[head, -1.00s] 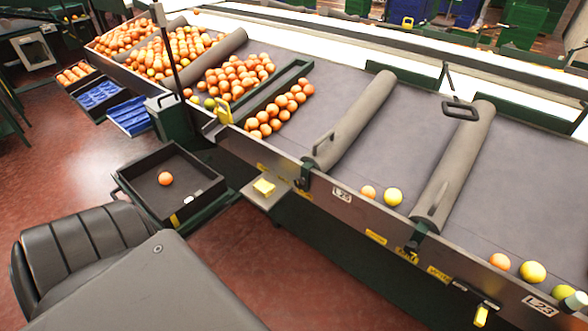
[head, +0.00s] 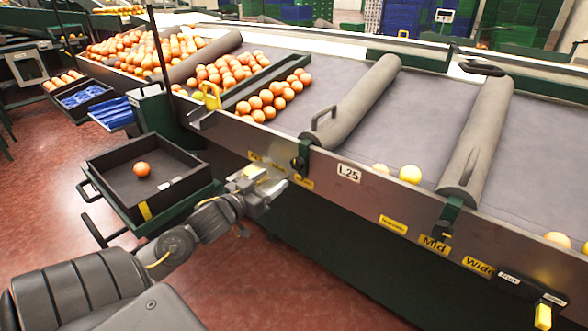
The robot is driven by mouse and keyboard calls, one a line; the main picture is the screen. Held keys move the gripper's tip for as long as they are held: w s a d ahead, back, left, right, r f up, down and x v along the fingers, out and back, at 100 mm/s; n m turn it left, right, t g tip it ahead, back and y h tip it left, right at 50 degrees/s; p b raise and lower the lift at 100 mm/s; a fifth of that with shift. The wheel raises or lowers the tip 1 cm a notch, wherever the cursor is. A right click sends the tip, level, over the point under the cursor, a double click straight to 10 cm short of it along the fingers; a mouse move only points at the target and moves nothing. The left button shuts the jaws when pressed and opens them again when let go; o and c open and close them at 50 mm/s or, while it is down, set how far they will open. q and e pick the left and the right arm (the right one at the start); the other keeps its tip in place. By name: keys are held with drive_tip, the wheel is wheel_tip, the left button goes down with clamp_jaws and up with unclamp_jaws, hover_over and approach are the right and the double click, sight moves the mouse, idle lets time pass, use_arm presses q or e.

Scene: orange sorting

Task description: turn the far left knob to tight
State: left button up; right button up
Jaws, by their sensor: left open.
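A dark knob (head: 300,163) sits on the front rail below the lower end of the left grey roller (head: 350,103). Several small yellow labels lie along the rail beside it, too small to read. A second dark knob-like fitting (head: 448,213) is below the right roller (head: 478,140), with yellow labels reading "Mid" and "Wide". My left gripper (head: 274,190) is open and empty in front of the rail, below and left of the left knob and apart from it. My right gripper is not in view.
A black tray (head: 108,177) holding one orange stands left of my left arm. Oranges (head: 273,95) lie on the sloping table, with several yellow fruits further right. Red floor is clear below.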

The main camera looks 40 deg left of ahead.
sight(295, 164)
use_arm(q)
drive_tip(key=w+b, duration=0.1)
drive_tip(key=w, duration=0.8)
drive_tip(key=shift+w+a, duration=0.15)
drive_tip(key=shift+w, duration=0.7)
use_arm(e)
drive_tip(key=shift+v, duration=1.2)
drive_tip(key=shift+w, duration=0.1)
use_arm(q)
drive_tip(key=c, duration=1)
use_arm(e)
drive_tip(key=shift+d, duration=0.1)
